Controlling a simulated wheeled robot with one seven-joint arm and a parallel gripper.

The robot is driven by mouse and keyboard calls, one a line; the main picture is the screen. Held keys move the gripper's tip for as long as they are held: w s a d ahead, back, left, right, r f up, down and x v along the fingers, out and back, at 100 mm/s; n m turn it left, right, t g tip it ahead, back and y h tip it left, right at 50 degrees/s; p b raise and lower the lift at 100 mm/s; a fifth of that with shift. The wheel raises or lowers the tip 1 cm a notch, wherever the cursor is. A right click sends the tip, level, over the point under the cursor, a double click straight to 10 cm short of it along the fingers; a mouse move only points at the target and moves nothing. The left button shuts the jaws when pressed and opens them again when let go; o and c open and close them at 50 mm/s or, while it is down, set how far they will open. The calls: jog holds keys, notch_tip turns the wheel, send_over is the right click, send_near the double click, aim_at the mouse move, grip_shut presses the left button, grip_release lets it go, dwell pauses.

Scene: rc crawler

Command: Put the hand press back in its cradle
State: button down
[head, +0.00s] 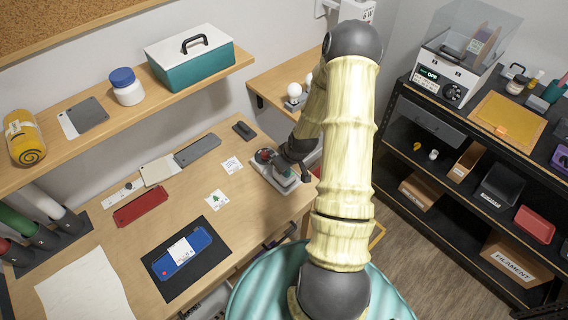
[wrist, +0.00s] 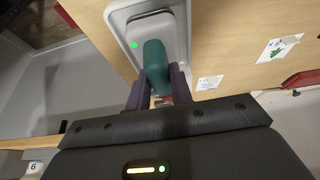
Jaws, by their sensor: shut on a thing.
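The hand press shows in the wrist view as a rounded teal handle (wrist: 155,62) between the two purple fingers of my gripper (wrist: 158,92). My gripper is shut on it. Beyond the handle is a pale grey tray, which I take to be the cradle (wrist: 117,20), with a green dot and a grey block inside its rim. In the head view the cradle (head: 262,177) lies at the table's right end, and my gripper (head: 284,170) is over it. The arm and fingers hide part of the press there. I cannot tell whether its base touches the cradle.
White cards (head: 217,200) lie left of the cradle on the wooden table. A black mat (head: 212,252) with a blue item, a red case (head: 140,207) and grey flat boxes (head: 197,149) lie farther left. A shelf (head: 135,108) runs above the table's back.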

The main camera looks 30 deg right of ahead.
jog(key=shift+f, duration=0.15)
jog(key=c, duration=1.2)
grip_release()
jog(key=shift+c, duration=0.2)
jog(key=b+v, duration=0.1)
jog(key=v, duration=1.1)
jog(key=shift+s, duration=0.15)
jog(key=shift+r, duration=0.2)
